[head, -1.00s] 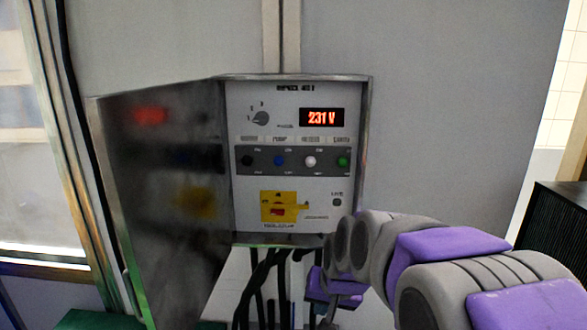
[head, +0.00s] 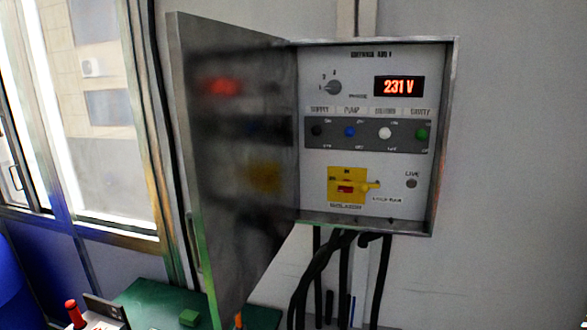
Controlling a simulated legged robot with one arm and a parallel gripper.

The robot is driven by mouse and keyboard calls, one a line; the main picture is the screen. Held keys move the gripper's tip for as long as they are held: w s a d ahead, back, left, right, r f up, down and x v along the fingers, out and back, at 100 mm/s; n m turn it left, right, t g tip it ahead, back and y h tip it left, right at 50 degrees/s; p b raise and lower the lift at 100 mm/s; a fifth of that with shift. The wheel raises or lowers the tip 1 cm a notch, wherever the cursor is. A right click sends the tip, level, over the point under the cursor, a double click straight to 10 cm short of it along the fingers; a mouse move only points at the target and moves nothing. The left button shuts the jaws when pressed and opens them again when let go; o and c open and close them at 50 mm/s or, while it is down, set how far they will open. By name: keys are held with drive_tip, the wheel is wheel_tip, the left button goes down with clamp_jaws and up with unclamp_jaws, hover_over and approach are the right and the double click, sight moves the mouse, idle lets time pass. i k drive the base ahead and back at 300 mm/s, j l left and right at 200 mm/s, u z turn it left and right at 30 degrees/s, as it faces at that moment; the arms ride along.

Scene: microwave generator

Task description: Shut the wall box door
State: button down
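The grey metal wall box (head: 445,140) hangs on the wall right of the middle. The door (head: 225,150) is hinged on the box's left side and stands wide open, swung out toward me. Its inner face mirrors the panel dimly. A handle (head: 190,240) shows at the door's outer left edge. My gripper and arm are not in view.
Black cables (head: 330,265) hang from the box's underside. A green surface (head: 155,300) with a red-topped item (head: 75,312) lies below the door. A window (head: 90,110) is at the left. Bare wall (head: 520,170) is at the right.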

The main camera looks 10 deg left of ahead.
sight(232, 83)
drive_tip(key=j, duration=0.85)
drive_tip(key=i+j, duration=0.15)
drive_tip(key=j, duration=0.7)
drive_tip(key=z, duration=0.05)
